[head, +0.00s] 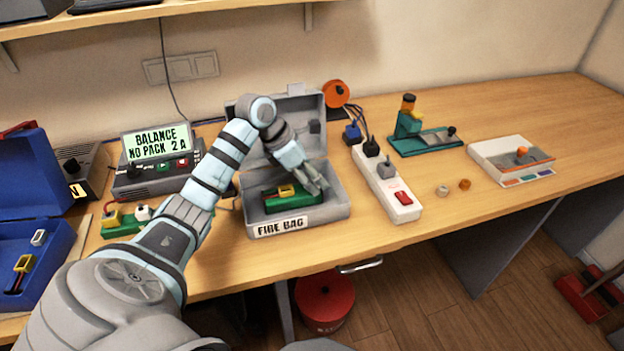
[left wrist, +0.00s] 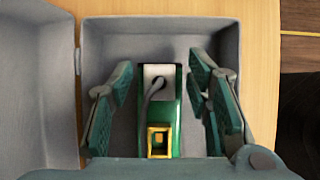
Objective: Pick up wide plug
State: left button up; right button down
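The grey box labelled "FIRE BAG" (head: 297,225) stands open with its lid up. Inside lies a green pack (head: 291,204) with a yellow connector (head: 287,191). My left gripper (head: 318,190) reaches into the box at the pack's right end. In the left wrist view, the open left gripper (left wrist: 160,75) has its fingers on both sides of the green pack (left wrist: 176,112), with gaps between. A grey lead runs over the pack's white end; the yellow connector (left wrist: 158,141) is nearer the camera. I cannot tell which connector is the wide plug. My right gripper is not in view.
A charger (head: 155,175) reads "BALANCE NO PACK 2 A". A green board (head: 125,228) with yellow and white connectors is before it. A blue case (head: 45,285) with connectors is left. A power strip (head: 398,205) stands right of the box; the right front tabletop is mostly clear.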

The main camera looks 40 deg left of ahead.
pick_arm(q)
jog(key=c, duration=0.9)
notch_tip(320, 180, up, 20)
jog(key=p, duration=0.7)
jog(key=shift+w, duration=0.1)
